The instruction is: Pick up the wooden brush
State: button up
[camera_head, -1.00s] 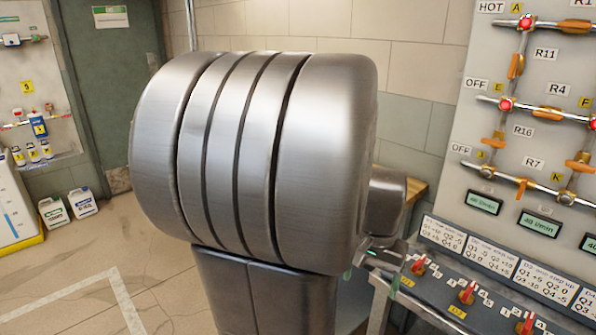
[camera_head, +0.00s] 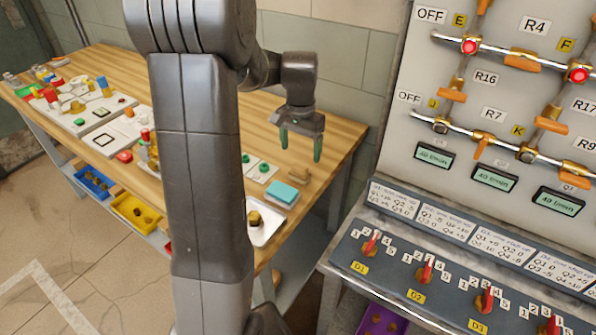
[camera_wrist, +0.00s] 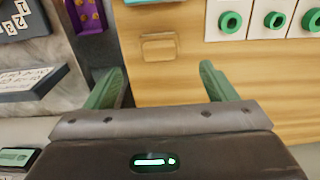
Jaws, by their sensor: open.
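The wooden brush (camera_head: 298,175) appears as a small light-brown piece on the wooden table near its right edge. In the wrist view a tan block (camera_wrist: 158,48), likely the brush, lies flat on the wood; its colour nearly matches the table. My gripper (camera_head: 300,148) has its green fingers pointing down, above and behind the brush in the head view. In the wrist view my gripper (camera_wrist: 162,80) is open and empty, with the block ahead of and between its fingers.
A teal sponge-like block (camera_head: 282,194) and a white tray (camera_head: 266,228) lie near the brush. White tiles with green rings (camera_head: 262,168) are beside it. The control panel (camera_head: 440,265) with red knobs stands right, across a narrow gap. Many small parts crowd the table's far left.

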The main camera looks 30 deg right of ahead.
aim_at(300, 166)
jog(key=shift+s+a+f+p, duration=0.1)
jog(key=shift+f+p, duration=0.3)
jog(key=shift+f, duration=3.05)
jog(key=c, duration=1.1)
